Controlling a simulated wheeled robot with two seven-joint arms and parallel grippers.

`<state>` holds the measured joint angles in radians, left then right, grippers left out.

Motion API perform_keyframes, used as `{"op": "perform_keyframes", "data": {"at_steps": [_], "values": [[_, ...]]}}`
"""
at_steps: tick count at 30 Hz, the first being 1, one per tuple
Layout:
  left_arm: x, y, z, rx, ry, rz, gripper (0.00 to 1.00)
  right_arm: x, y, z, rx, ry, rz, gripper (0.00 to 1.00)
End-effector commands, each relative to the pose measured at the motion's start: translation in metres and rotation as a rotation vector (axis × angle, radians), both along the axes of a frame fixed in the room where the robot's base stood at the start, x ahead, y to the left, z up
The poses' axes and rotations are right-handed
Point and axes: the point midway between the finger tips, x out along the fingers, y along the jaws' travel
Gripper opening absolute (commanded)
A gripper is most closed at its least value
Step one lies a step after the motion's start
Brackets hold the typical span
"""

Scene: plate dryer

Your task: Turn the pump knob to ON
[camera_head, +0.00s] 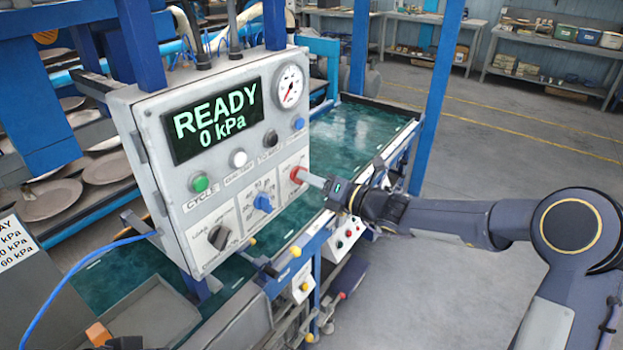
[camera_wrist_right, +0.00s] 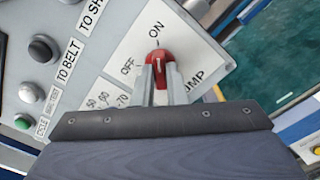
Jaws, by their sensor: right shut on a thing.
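The red pump knob (camera_head: 296,174) sits at the right edge of the grey control panel (camera_head: 152,123). My right gripper (camera_head: 303,176) reaches it from the right and is shut on it. In the right wrist view the knob (camera_wrist_right: 159,60) is between the two fingers (camera_wrist_right: 159,80), which hide its lower part. The knob's free end points up in that view, between the OFF label (camera_wrist_right: 128,66) and the ON label (camera_wrist_right: 157,30), with its tip just below ON. The panel's display (camera_head: 214,119) reads READY, 0 kPa. My left gripper cannot be made out.
A blue selector (camera_head: 263,202) and a black selector (camera_head: 219,237) are left of the red knob. A green button (camera_head: 200,183) and a white button (camera_head: 238,158) sit above. A blue post (camera_head: 437,95) stands behind my right arm. Open floor lies right.

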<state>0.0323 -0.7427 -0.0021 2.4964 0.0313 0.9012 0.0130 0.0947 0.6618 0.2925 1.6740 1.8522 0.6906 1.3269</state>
Motion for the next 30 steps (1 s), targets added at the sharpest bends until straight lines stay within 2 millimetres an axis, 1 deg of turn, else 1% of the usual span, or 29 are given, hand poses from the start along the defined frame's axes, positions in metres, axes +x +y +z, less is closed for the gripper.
{"op": "perform_keyframes", "data": {"at_steps": [3,4,8,9,16,19,22,30], "values": [[0.000,0.000,0.000,0.000,0.000,0.000,0.36,0.000,0.000,-0.001,0.002,0.004,-0.001,0.00],[0.000,0.000,0.000,0.000,0.000,0.000,0.36,0.000,0.000,-0.001,0.002,0.004,-0.001,0.14],[0.000,0.000,0.000,0.000,0.000,0.000,0.36,0.000,0.000,-0.001,0.001,0.003,-0.001,0.31],[0.000,0.000,0.000,0.000,0.000,0.000,0.36,0.000,0.000,-0.001,0.001,0.002,-0.001,0.34],[0.000,0.000,0.000,0.000,0.000,0.000,0.36,0.000,0.000,0.000,0.000,0.001,-0.001,0.34],[0.000,0.000,-0.002,0.000,0.000,0.000,0.36,-0.003,-0.005,-0.001,0.000,0.000,-0.001,0.34],[0.000,0.000,-0.007,0.000,0.000,0.000,0.36,-0.010,-0.016,-0.002,0.000,-0.001,-0.004,0.34],[0.000,0.000,-0.017,0.000,0.000,0.000,0.36,-0.037,-0.052,-0.001,-0.001,-0.001,-0.004,0.34]]}}
